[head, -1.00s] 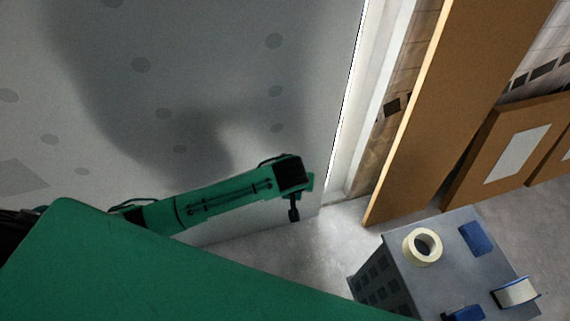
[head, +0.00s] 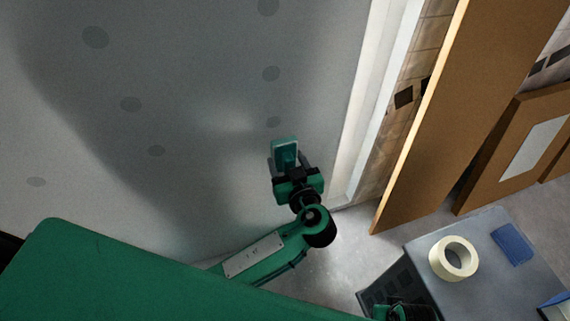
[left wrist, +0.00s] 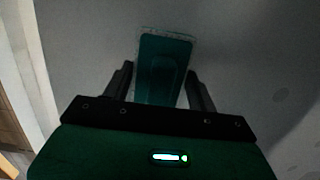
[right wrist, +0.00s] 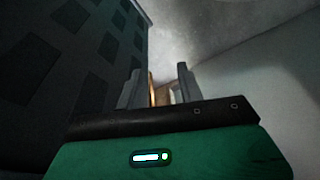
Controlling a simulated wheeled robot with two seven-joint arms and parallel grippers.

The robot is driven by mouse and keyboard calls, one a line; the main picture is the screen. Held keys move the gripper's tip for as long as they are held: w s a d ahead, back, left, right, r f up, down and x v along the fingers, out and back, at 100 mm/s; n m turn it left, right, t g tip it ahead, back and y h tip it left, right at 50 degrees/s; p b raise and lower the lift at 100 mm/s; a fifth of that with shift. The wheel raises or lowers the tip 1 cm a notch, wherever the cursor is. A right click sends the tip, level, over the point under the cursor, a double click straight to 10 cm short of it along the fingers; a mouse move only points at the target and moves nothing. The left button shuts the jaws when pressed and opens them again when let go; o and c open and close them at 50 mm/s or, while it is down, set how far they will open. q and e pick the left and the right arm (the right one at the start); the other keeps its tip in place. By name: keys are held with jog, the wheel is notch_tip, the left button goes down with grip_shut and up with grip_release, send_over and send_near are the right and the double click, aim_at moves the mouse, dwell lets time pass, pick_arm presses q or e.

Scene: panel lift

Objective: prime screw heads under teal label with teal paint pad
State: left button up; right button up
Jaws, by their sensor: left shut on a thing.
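My left gripper (head: 287,170) is shut on a teal paint pad (head: 285,153), held up in front of the grey panel near its right edge. The pad also shows between the fingers in the left wrist view (left wrist: 165,65). I cannot tell whether it touches the panel. No teal label can be made out. My right gripper (right wrist: 158,88) is open and empty, low beside a grey cart.
The grey cart (head: 415,250) at lower right carries a cream tape roll (head: 453,258) and a blue item (head: 514,243). A tall brown board (head: 420,130) and a framed board (head: 520,150) lean to the right of a white post (head: 375,90). Bare floor lies between panel and cart.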

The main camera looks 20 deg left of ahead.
aim_at(274, 131)
pick_arm(q)
jog(key=shift+w+a+r, duration=0.15)
jog(key=shift+w+a, duration=0.1)
jog(key=x, duration=0.4)
jog(key=r+p+x, duration=0.1)
jog(key=shift+w+a, duration=0.2)
jog(key=shift+w, duration=0.2)
jog(key=shift+s+f, duration=0.1)
jog(key=shift+f, duration=0.1)
jog(key=shift+d, duration=0.1)
jog(key=shift+c, duration=0.6)
pick_arm(e)
jog(key=shift+s+f, duration=0.1)
jog(key=shift+f, duration=0.55)
pick_arm(q)
jog(key=shift+b, duration=0.35)
pick_arm(e)
jog(key=shift+f, duration=0.2)
jog(key=shift+f, duration=0.1)
pick_arm(q)
jog(key=shift+b+x, duration=0.8)
jog(key=shift+b, duration=0.65)
pick_arm(e)
jog(key=shift+f, duration=1.4)
pick_arm(q)
jog(key=shift+r, duration=0.3)
